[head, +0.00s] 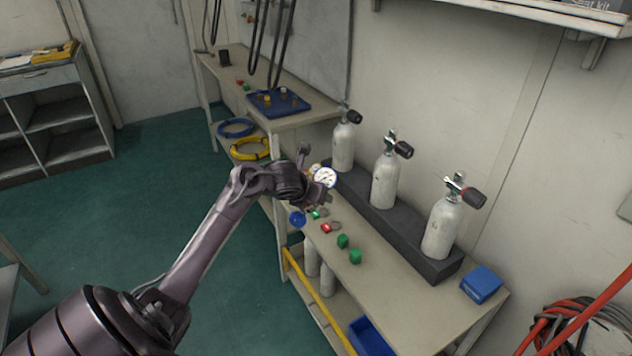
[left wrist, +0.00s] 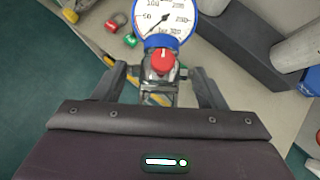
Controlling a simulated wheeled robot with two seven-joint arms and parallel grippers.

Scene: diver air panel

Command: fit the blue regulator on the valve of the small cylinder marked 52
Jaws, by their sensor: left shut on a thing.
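My left gripper (head: 318,198) is shut on the blue regulator and holds it over the left part of the bench. The regulator's blue-rimmed gauge (head: 325,177) faces up in the head view. In the left wrist view the regulator (left wrist: 164,44) sticks out beyond the fingers, with a red knob on its body. Three white cylinders stand upright in a dark rack: left (head: 343,146), middle (head: 385,181) and right (head: 441,228). Each has a metal valve with a black or dark red handwheel. No number is legible, so I cannot tell which is 52. The regulator is apart from all the valves.
Green caps (head: 355,256), a red padlock-like piece (head: 327,228) and a blue round piece (head: 298,219) lie near the bench's front edge. A blue box (head: 481,284) sits at the bench's right end. The dark rack (head: 432,264) runs along the wall side.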

